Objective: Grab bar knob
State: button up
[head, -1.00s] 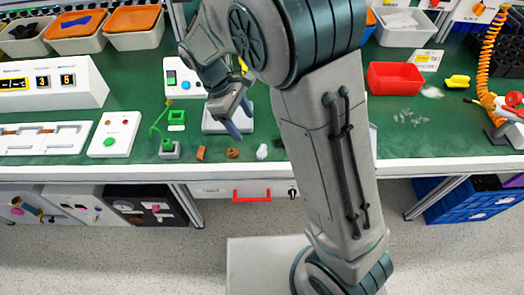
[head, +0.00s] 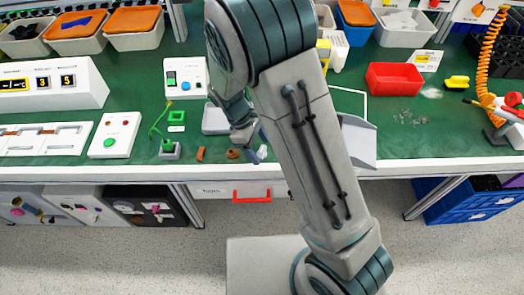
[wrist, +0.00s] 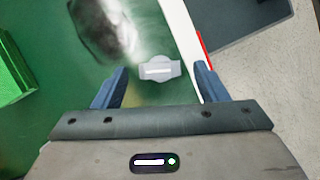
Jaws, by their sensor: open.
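A small pale grey bar knob (wrist: 158,69) with a raised bar across its round body lies on the green bench top. In the wrist view it sits in the gap between the fingertips, with space on both sides. In the head view the pale knob (head: 262,152) is near the bench's front edge, just by my gripper (head: 252,139). My gripper (wrist: 161,68) is open and empty, its two blue fingers spread either side of the knob. How high the fingertips are above the bench is hard to tell.
A grey-based green switch (head: 170,151) stands further left. The white bench edge (wrist: 183,40) runs close to the right finger. A red drawer handle (head: 252,196) is below.

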jog(key=c, duration=1)
jog(key=shift+c, duration=0.2)
